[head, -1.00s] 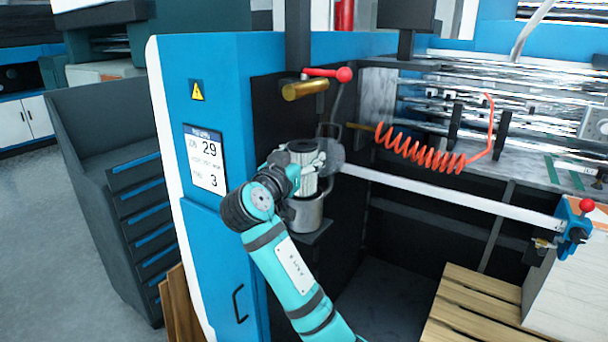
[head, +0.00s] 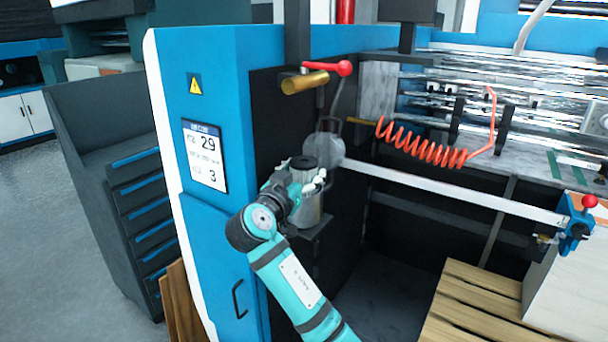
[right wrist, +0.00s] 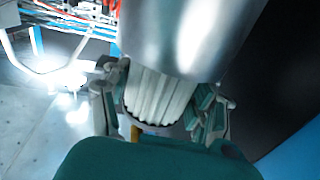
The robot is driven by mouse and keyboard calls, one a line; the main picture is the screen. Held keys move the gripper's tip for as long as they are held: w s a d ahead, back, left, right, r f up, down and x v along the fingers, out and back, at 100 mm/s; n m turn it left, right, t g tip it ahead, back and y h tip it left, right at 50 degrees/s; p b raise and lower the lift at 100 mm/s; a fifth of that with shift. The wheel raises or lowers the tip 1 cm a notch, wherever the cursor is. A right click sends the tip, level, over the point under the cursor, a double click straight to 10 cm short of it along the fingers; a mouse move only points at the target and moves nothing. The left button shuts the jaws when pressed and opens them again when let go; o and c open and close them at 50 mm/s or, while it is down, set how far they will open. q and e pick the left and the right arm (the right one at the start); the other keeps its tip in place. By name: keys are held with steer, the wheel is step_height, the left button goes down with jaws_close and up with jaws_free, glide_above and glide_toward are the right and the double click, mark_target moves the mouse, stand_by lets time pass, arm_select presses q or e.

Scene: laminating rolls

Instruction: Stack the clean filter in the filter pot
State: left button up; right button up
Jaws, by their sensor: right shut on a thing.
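The filter pot (head: 307,212) is a silvery metal cylinder on a small dark shelf against the machine. The clean filter (head: 303,175) is a pale pleated cylinder with a dark end cap. Its lower part is inside the pot and its capped top stands above the rim. My right gripper (head: 308,184) is shut on the filter's upper part, just above the rim. In the right wrist view, the fingers (right wrist: 163,103) flank the pleated filter (right wrist: 160,93), which goes into the metal pot (right wrist: 190,35). The filter's lower end is hidden. My left gripper is not in view.
A round grey lid (head: 324,147) stands open behind the pot. A brass cylinder with a red-knobbed lever (head: 306,83) is above. The blue machine panel (head: 215,90) is close on the left. A coiled orange hose (head: 420,148) and a white bar (head: 450,190) lie to the right.

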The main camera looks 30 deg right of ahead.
steer(key=shift+f, duration=0.2)
steer(key=o, duration=1.2)
steer(key=shift+r, duration=0.1)
steer(key=shift+r+p, duration=0.55)
steer(key=shift+p, duration=0.1)
steer(key=shift+a+r, duration=0.1)
steer(key=shift+a, duration=0.05)
steer(key=b+v, duration=0.4)
steer(key=v, duration=0.7)
steer(key=shift+s+a, duration=0.25)
steer(key=shift+a, duration=0.05)
